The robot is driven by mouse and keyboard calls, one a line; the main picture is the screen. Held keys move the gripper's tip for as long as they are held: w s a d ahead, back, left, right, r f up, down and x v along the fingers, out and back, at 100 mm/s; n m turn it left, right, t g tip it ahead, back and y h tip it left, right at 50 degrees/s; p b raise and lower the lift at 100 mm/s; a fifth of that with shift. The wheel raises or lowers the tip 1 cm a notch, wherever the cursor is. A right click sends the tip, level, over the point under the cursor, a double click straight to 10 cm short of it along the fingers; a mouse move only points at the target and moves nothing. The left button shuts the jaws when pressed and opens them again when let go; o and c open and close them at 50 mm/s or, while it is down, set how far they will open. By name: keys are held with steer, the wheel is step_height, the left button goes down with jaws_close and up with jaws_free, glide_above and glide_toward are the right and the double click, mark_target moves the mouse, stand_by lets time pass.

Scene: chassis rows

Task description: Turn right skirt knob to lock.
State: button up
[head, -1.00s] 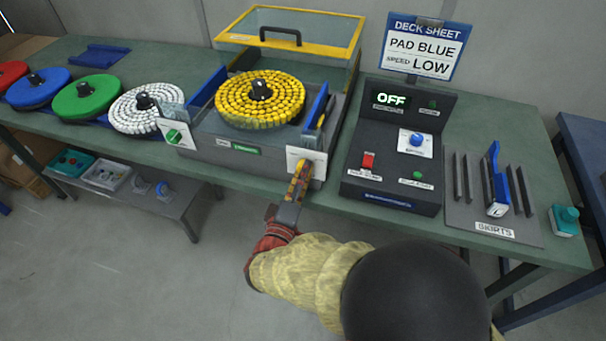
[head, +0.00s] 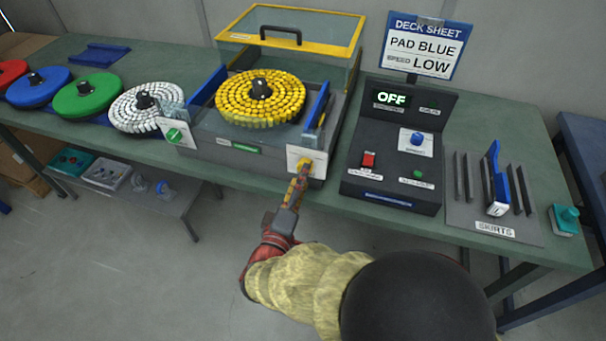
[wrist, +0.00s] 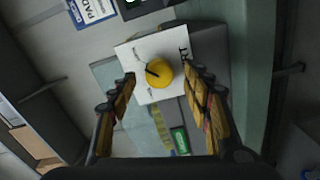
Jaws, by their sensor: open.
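The right skirt knob (head: 306,162) is yellow and sits on a white plate (head: 320,167) at the front right corner of the grey machine. In the wrist view the round knob (wrist: 162,76) has a dark pointer mark toward the upper left. Small words stand on two sides of the plate, too small to read surely. My gripper (head: 302,173) is just in front of the knob. In the wrist view its two fingers are spread to either side of the knob with gaps, not touching it.
The control box (head: 395,180), showing OFF, stands to the right. The floor in front is clear.

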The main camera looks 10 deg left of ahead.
steer(key=s, duration=0.9)
steer(key=shift+s+a, duration=0.35)
